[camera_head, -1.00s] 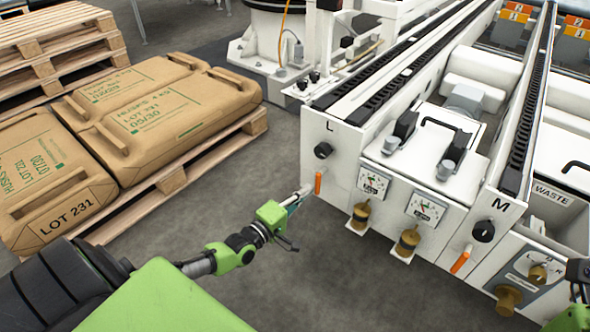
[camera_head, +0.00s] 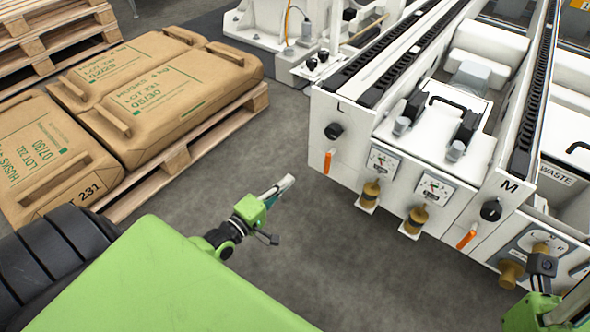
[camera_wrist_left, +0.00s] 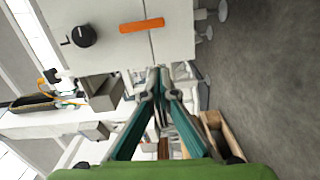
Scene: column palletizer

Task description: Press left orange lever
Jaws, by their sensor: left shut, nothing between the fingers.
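The left orange lever (camera_head: 328,161) hangs on the white machine's front face, below a black knob (camera_head: 334,131) near the L mark. It also shows in the left wrist view (camera_wrist_left: 142,25), above the fingertips in the picture. My left gripper (camera_head: 287,184) is shut and empty, in the open space left of the lever and apart from it. In the left wrist view its fingertips (camera_wrist_left: 159,72) meet, with nothing between them. My right arm shows at the lower right edge, but its fingers cannot be made out clearly.
A second orange lever (camera_head: 467,238) is under the M mark. Gauges (camera_head: 433,190) and brass knobs (camera_head: 415,220) sit between the levers. A pallet (camera_head: 178,160) with brown sacks (camera_head: 175,90) stands at left. Grey floor (camera_head: 330,250) in front of the machine is clear.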

